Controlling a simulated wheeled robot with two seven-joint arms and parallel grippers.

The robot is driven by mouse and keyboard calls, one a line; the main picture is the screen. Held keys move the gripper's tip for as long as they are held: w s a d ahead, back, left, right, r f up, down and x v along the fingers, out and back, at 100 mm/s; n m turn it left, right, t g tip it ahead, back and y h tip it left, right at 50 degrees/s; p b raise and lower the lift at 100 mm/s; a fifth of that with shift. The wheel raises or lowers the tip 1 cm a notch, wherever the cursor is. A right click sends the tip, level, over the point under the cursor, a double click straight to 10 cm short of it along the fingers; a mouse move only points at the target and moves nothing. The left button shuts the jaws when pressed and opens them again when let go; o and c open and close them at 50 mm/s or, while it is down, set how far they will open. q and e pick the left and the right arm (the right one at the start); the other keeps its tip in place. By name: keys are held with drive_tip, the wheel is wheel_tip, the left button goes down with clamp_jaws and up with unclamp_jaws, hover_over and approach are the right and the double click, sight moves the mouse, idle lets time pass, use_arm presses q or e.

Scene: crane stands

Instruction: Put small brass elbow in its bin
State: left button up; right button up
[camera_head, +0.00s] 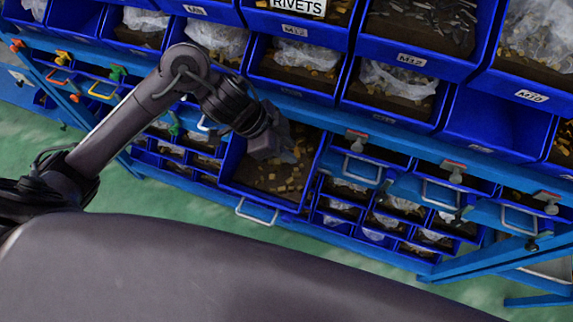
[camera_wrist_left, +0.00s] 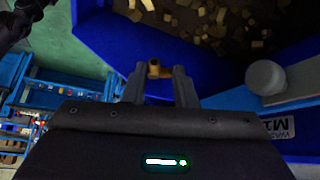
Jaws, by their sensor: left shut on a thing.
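My left gripper (camera_head: 288,154) reaches over a large open blue bin (camera_head: 230,160) in the lower row of the rack. The left wrist view shows its two fingers (camera_wrist_left: 160,78) shut on the small brass elbow (camera_wrist_left: 154,67), a yellowish piece between the fingertips. The elbow is hidden in the head view. In the wrist view the blue bin wall (camera_wrist_left: 110,38) is just beyond the fingertips, with loose brass-coloured pieces (camera_wrist_left: 235,18) on the dark bin floor. I cannot tell whether the elbow touches the bin. My right gripper is not in view.
Blue bins with bagged parts fill the upper row, including one labelled RIVETS (camera_head: 298,6). Smaller divided bins (camera_head: 380,215) lie to the right. A blue rail with handles (camera_head: 440,195) runs along the rack. Green floor (camera_head: 150,205) shows in front.

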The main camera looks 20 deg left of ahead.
sight(295, 172)
use_arm(q)
wheel_tip(295, 172, down, 4)
drive_tip(key=shift+s+r, duration=0.1)
drive_tip(key=shift+r, duration=0.15)
wheel_tip(295, 172, down, 4)
drive_tip(key=shift+r+b, duration=0.25)
drive_tip(key=shift+b, duration=0.1)
drive_tip(key=shift+f, duration=0.4)
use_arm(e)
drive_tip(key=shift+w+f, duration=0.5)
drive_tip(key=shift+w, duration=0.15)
use_arm(q)
drive_tip(key=shift+f, duration=0.2)
drive_tip(key=o, duration=1)
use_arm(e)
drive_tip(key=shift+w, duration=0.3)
use_arm(q)
drive_tip(key=shift+r, duration=0.1)
